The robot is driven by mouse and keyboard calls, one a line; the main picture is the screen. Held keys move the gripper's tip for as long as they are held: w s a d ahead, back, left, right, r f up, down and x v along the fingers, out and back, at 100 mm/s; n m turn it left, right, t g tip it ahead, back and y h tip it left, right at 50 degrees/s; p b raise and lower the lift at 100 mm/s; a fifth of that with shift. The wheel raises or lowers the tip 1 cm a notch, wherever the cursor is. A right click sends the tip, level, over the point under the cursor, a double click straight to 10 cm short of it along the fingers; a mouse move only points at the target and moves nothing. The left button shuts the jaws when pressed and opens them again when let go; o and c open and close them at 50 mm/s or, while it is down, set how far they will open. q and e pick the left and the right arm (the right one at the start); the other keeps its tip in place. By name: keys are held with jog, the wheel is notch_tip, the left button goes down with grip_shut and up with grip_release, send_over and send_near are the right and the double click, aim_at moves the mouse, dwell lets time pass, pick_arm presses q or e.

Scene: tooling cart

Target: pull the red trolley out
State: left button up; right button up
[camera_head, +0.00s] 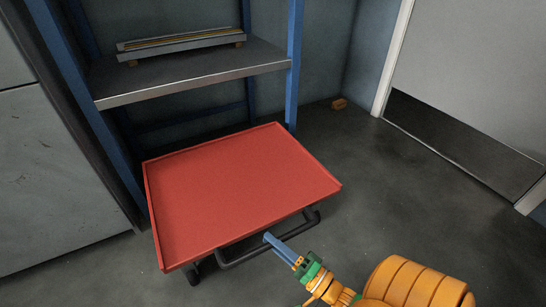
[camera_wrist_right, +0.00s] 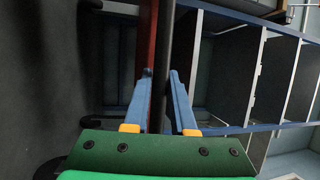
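The red trolley (camera_head: 235,185) has a flat red top with a low rim and dark legs. It stands partly under the shelf of a blue-posted rack. Its dark handle bar (camera_head: 270,243) runs along its near side and also shows in the right wrist view (camera_wrist_right: 167,40). My right gripper (camera_head: 268,238) is at this handle. In the right wrist view its blue fingers (camera_wrist_right: 161,76) are apart, with the bar running between them; a small gap seems to show beside it. Contact with the bar is unclear. My left gripper is not in view.
The rack shelf (camera_head: 190,73) above the trolley's far part holds a long part on blocks (camera_head: 180,43). A grey cabinet (camera_head: 45,180) stands at the left. A door (camera_head: 475,70) is at the right, and a small brown block (camera_head: 339,103) lies by the wall. The floor right of the trolley is clear.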

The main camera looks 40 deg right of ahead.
jog(key=o, duration=0.4)
jog(key=shift+c, duration=0.2)
jog(key=v, duration=0.7)
